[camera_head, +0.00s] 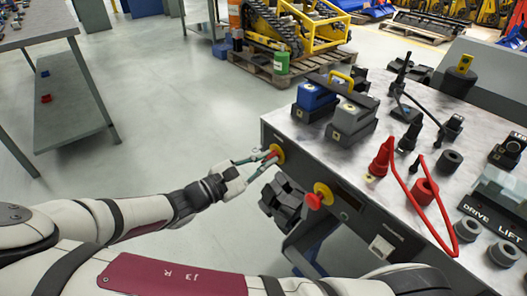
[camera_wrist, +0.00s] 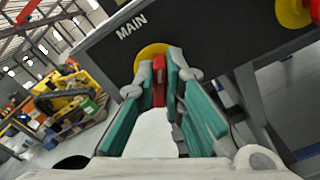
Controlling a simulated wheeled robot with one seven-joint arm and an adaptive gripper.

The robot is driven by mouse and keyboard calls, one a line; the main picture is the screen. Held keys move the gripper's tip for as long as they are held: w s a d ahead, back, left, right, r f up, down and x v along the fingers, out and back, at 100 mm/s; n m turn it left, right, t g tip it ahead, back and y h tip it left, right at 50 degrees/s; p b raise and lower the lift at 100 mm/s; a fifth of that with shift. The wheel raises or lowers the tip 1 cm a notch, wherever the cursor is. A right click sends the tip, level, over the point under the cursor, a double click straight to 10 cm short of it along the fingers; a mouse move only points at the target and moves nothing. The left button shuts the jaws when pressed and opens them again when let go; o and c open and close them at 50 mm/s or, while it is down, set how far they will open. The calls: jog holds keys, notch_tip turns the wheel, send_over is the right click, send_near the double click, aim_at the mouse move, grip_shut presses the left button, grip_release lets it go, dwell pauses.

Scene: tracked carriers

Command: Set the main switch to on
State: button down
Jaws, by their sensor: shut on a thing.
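The main switch is a red handle (camera_wrist: 159,78) on a round yellow plate (camera_wrist: 152,56), on the dark front panel of the bench beside the word MAIN. In the head view the switch (camera_head: 275,153) is at the left end of the panel. My gripper (camera_head: 266,157) reaches it from the left, its fingers on either side of the red handle. In the wrist view my gripper (camera_wrist: 160,90) is shut on the handle, with teal pads at both sides. The handle looks roughly in line with my fingers; which setting it marks cannot be told.
A red mushroom button (camera_head: 314,201) on a yellow plate sits right of the switch on the same panel. The bench top (camera_head: 405,150) carries blue and grey battery-like blocks, a red cable and plugs. A grey table (camera_head: 35,20) stands at far left. Open floor (camera_head: 170,100) lies between.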

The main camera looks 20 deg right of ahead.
jog(key=m+p, duration=0.1)
jog(key=m, duration=0.1)
jog(key=m+p, duration=0.2)
jog(key=m, duration=0.1)
jog(key=shift+s+f+m, duration=0.2)
jog(key=shift+s+m, duration=0.1)
jog(key=m+p, duration=0.1)
jog(key=m, duration=0.2)
jog(key=m+p, duration=0.1)
jog(key=m, duration=0.1)
jog(key=shift+f+m+p, duration=0.3)
jog(key=shift+f, duration=0.05)
jog(key=c, duration=1.7)
grip_release()
jog(key=v, duration=1.2)
